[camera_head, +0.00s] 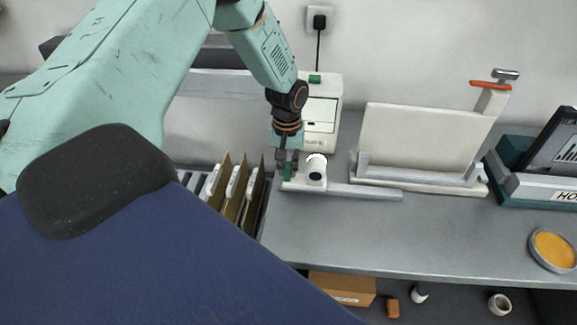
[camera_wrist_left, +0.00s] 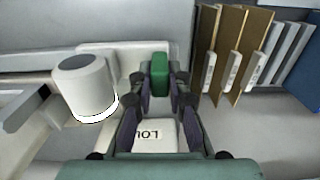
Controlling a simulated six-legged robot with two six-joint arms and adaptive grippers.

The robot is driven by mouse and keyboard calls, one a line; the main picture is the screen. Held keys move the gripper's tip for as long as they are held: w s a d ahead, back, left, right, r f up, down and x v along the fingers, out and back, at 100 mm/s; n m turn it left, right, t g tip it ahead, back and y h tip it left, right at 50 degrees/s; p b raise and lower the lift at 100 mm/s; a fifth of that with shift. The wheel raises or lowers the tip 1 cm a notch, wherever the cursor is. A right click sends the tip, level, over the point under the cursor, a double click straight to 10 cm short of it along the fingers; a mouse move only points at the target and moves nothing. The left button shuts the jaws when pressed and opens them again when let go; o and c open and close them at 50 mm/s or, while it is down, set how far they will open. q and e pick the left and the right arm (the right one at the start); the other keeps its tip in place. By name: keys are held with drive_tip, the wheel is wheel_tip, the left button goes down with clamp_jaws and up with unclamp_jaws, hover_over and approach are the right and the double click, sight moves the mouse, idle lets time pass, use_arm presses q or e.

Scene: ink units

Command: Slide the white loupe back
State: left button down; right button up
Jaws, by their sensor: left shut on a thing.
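The white loupe (camera_head: 316,172) is a short white cylinder with a dark round top, standing on a white carriage at the left end of a grey rail (camera_head: 365,192). In the left wrist view the loupe (camera_wrist_left: 86,88) is left of the fingers. A green grip (camera_wrist_left: 159,72) stands up beside the loupe on the same carriage (camera_wrist_left: 152,137), whose label is partly hidden. My left gripper (camera_head: 287,160) points down at it, its two fingers shut on the green grip. The fingers cover part of the grip in the head view. My right gripper is out of view.
Brown and white folders (camera_head: 233,190) stand upright just left of the carriage. A white box device (camera_head: 322,110) is behind it. A cream panel (camera_head: 420,138) in a holder stands to the right. The bench front (camera_head: 400,235) is clear; an orange dish (camera_head: 554,250) lies far right.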

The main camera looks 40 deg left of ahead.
use_arm(q)
drive_tip(key=shift+s, duration=0.1)
drive_tip(key=c, duration=1.7)
unclamp_jaws()
drive_tip(key=shift+a, duration=0.1)
drive_tip(key=o, duration=0.4)
drive_tip(key=shift+s+a, duration=0.15)
drive_tip(key=shift+s, duration=0.05)
drive_tip(key=shift+w, duration=0.1)
drive_tip(key=shift+d, duration=0.2)
